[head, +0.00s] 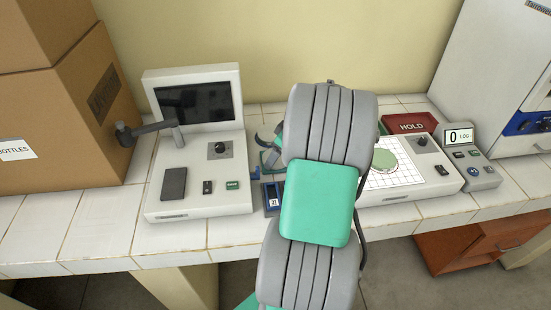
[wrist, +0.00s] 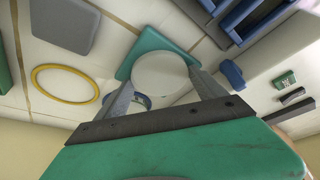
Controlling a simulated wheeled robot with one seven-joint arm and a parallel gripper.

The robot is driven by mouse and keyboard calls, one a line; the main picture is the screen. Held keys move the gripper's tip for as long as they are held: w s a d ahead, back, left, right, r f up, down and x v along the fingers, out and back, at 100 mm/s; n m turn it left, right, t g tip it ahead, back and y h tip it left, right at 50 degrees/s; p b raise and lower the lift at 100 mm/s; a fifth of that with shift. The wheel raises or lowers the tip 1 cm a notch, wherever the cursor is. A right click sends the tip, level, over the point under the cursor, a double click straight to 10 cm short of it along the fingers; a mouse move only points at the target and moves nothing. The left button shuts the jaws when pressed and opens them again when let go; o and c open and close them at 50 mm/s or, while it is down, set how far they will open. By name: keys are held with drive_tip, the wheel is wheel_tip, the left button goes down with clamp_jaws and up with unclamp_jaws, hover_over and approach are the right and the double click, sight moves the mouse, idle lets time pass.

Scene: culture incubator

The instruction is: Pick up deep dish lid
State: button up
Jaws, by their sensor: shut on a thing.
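In the wrist view my gripper (wrist: 161,88) has its two grey fingers on either side of a pale round disc, which looks like the deep dish lid (wrist: 160,74). The gripper is shut on it. A teal square pad (wrist: 150,43) shows behind the disc. A round blue-rimmed item (wrist: 138,101) shows partly below the disc, between the fingers. In the head view my own arm hides the gripper's fingertips and the lid.
A yellow ring (wrist: 65,83) lies on the tiled bench. A gridded plate with a green disc (head: 384,161), a red HOLD tray (head: 410,124) and a LOG box (head: 471,158) are right.

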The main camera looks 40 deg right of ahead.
drive_tip(key=c, duration=0.8)
drive_tip(key=shift+c, duration=0.2)
drive_tip(key=shift+r, duration=0.1)
